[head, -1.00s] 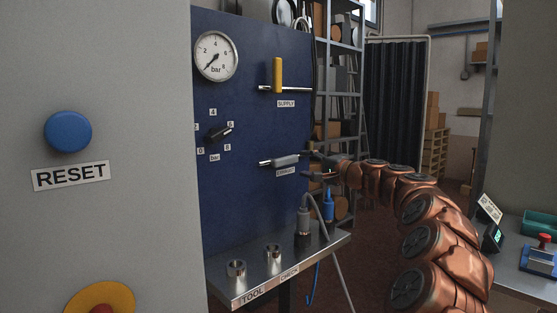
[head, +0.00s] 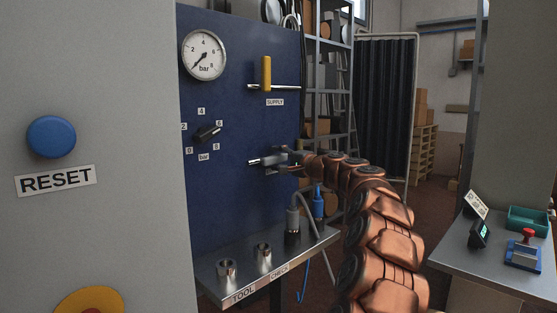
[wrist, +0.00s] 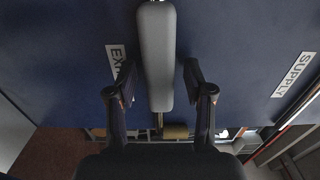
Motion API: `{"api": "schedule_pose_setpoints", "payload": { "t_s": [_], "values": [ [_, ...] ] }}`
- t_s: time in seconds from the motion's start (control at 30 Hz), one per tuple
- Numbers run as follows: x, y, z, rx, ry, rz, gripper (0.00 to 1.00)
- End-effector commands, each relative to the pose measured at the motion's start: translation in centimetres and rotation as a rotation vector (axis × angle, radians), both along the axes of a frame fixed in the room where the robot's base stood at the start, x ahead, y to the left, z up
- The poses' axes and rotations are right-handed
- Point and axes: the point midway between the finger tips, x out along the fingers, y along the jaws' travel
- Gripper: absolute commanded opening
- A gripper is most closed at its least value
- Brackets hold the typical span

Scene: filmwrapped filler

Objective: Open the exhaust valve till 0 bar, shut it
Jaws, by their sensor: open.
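The grey exhaust valve handle (head: 268,161) lies level, in line with its short pipe, low on the blue panel. My gripper (head: 284,160) is at its right end. In the wrist view the handle (wrist: 157,60) runs between the fingers of my open gripper (wrist: 159,78), with a gap on each side. The EXHAUST label (wrist: 117,62) is partly hidden by a finger. The pressure gauge (head: 204,55) has its needle pointing to the lower left, near the zero end of the scale.
The yellow supply handle (head: 266,73) stands upright, across its pipe, above. A black selector knob (head: 208,132) is left of the exhaust valve. The RESET button (head: 51,137) is at left.

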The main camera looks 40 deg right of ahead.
Motion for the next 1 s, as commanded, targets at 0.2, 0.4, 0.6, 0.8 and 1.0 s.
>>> {"api": "schedule_pose_setpoints", "payload": {
  "t_s": [0.2,0.4,0.6,0.8,1.0],
  "values": [
    [-0.01,-0.01,-0.01,0.0,0.0,0.0,0.46],
    [-0.02,-0.01,-0.02,0.0,0.0,0.0,0.25],
    [-0.02,-0.02,-0.02,0.0,0.0,0.0,0.04],
    [-0.02,-0.02,-0.02,0.0,0.001,0.0,0.0],
    [-0.02,-0.01,-0.03,0.0,0.001,0.0,0.0]
  ]
}}
